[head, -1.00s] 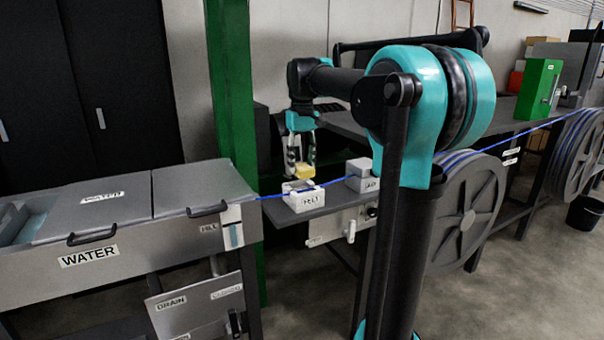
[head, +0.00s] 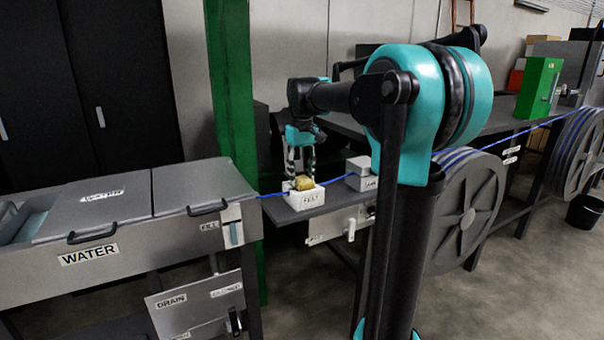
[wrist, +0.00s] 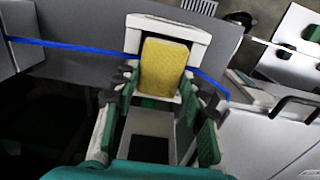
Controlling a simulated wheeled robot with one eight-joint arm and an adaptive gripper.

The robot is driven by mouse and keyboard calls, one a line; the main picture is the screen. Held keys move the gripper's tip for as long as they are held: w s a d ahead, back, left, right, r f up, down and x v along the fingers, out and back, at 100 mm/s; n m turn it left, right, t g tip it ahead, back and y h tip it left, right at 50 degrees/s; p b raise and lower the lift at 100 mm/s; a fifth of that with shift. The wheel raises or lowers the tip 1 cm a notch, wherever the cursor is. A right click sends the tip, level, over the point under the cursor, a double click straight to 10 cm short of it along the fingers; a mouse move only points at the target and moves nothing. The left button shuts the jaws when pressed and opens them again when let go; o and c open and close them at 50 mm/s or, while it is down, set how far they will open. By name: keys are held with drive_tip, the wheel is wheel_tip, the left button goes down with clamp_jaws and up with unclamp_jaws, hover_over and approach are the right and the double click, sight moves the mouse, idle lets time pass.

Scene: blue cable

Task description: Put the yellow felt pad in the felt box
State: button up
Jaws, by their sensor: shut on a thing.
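The yellow felt pad (head: 304,182) is at the top opening of the white felt box (head: 303,201), which is labelled FELT. In the wrist view the pad (wrist: 164,66) lies between the fingertips, with the white rim of the box (wrist: 166,24) around it. My gripper (head: 302,178) points down over the box and is shut on the pad. How deep the pad sits in the box is hard to tell.
A blue cable (head: 335,181) runs across at the box. A second grey-white box (head: 361,175) stands to the right on the same shelf. The WATER trough (head: 130,225) is at the left, and a green post (head: 232,110) stands behind. A large reel (head: 466,210) is at the right.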

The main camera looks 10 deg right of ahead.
sight(302, 178)
drive_tip(key=o, duration=0.8)
drive_tip(key=shift+o, duration=0.2)
drive_tip(key=shift+r, duration=0.1)
wheel_tip(302, 178, up, 13)
